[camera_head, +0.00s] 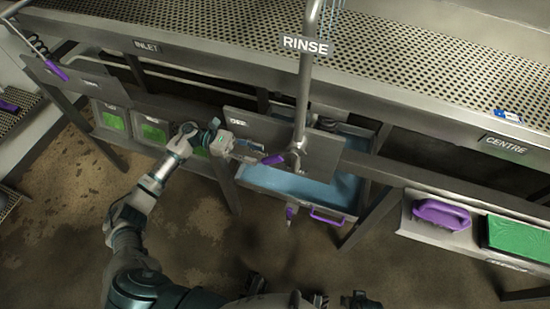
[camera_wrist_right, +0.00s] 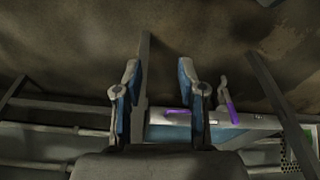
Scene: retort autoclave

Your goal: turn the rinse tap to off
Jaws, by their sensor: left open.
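The rinse tap stands on a vertical steel pipe (camera_head: 305,85) marked RINSE. Its purple lever (camera_head: 272,159) points left from the valve body (camera_head: 296,155). My left gripper (camera_head: 252,150) is open, just left of the lever's free end; I cannot tell whether they touch. My right gripper (camera_wrist_right: 161,90) shows in the right wrist view, its two fingers apart with nothing between them. Farther off in that view are a purple lever-like part (camera_wrist_right: 232,110) and a purple bar (camera_wrist_right: 178,112).
A drawer-like basin (camera_head: 345,212) with a blue inside and purple handle (camera_head: 326,218) sits below the tap. A perforated steel bench (camera_head: 400,70) runs behind. A shelf at right holds a purple-handled tool (camera_head: 441,214) and a green pad (camera_head: 518,238). The floor in front is clear.

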